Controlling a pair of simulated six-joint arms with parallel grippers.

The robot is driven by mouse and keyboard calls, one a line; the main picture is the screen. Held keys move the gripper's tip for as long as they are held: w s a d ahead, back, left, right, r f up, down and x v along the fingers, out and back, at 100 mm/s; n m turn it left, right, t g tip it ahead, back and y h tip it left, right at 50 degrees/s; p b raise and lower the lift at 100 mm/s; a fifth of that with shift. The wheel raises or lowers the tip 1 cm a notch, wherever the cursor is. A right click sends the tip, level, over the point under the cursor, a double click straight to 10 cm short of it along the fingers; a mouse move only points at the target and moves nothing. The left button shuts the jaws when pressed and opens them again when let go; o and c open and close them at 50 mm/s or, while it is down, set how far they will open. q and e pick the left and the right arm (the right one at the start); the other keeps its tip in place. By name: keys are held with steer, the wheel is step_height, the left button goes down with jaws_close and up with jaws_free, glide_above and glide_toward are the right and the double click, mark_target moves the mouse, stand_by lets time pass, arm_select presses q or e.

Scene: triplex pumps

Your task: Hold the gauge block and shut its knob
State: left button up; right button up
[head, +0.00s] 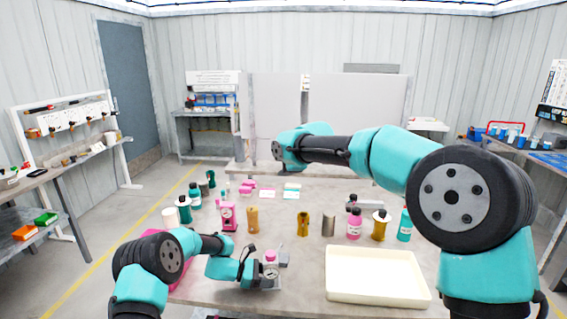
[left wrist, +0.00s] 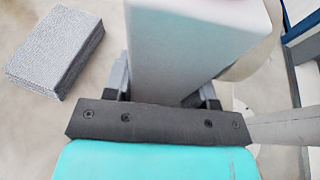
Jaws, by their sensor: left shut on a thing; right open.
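The gauge block (head: 270,270) stands near the front edge of the table, with a pale round face and a pink part on top that may be its knob (head: 271,256). My left gripper (head: 257,274) is shut on the block from the left. In the left wrist view, the block (left wrist: 195,40) is a pale, smooth body between the two dark fingers; its gauge face and knob cannot be made out there. My right gripper (head: 278,151) is open, high over the far side of the table and away from the block; its fingers are hard to make out.
A grey textured block (left wrist: 55,50) lies beside the gauge block and also shows in the head view (head: 284,258). A cream tray (head: 378,299) is at the front right. Several bottles, a pink pump (head: 228,216) and a tan cylinder (head: 252,220) stand across the middle.

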arm_select(q)
steer(key=o, duration=0.8)
steer(key=shift+a, duration=0.15)
steer(key=shift+v, duration=3.6)
steer(key=shift+r, duration=0.1)
